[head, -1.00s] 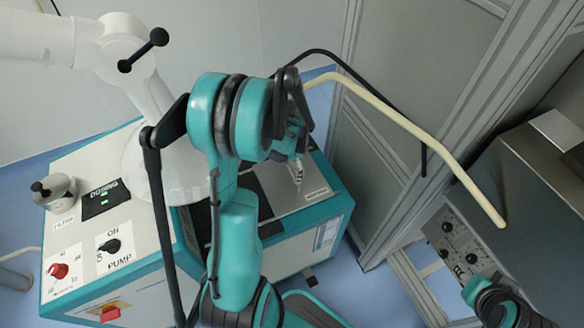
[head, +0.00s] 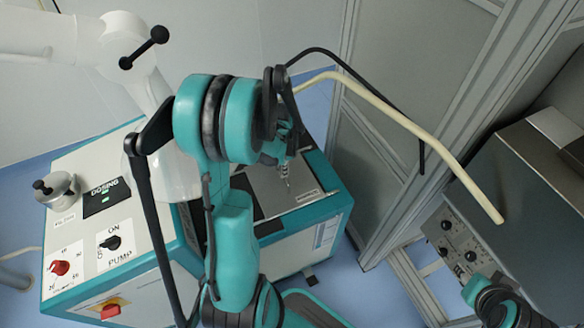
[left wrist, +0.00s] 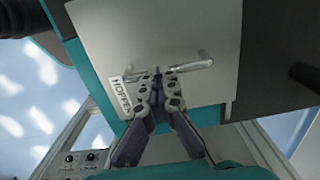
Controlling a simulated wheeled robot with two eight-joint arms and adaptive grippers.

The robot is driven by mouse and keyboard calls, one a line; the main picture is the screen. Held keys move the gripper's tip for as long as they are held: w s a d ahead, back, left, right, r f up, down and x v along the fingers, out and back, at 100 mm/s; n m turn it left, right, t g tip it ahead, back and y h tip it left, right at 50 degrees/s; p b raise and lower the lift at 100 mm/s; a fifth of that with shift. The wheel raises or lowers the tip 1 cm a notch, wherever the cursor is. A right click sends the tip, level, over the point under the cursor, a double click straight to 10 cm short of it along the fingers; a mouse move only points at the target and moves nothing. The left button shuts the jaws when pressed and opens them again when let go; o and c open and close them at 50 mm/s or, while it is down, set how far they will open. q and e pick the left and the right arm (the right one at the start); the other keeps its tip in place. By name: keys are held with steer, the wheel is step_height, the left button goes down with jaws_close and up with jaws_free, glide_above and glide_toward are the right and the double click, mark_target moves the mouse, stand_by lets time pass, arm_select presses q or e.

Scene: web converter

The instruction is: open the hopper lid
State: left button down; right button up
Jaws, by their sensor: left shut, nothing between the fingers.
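The hopper lid is a flat light grey plate on top of the teal and white machine, and it lies shut. It shows partly behind my left arm in the head view (head: 308,184) and fills much of the left wrist view (left wrist: 165,35). A HOPPER label (left wrist: 120,96) is near its edge, beside a thin metal bar handle (left wrist: 197,66). My left gripper is over the lid in the head view (head: 287,184). In the left wrist view (left wrist: 158,78) its fingertips are together and overlap the handle's middle; contact cannot be told. My right gripper is out of frame.
A control panel with a red knob (head: 60,268) and black pump switch (head: 110,243) is left of the lid. A dark steel machine (head: 530,200) is at far right.

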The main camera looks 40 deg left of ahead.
arm_select(q)
glide_above(269, 186)
steer(key=shift+s+d+f, duration=0.25)
steer(key=shift+s+a, duration=0.1)
steer(key=c, duration=1.4)
jaws_free()
steer(key=o, duration=1)
steer(key=shift+w+a+f, duration=0.3)
steer(key=shift+w+a, duration=0.05)
steer(key=shift+a, duration=0.05)
steer(key=o, duration=0.4)
steer(key=shift+d, duration=0.1)
steer(key=shift+s+d+r, duration=0.15)
steer(key=shift+d+r, duration=0.1)
steer(key=shift+a, duration=0.1)
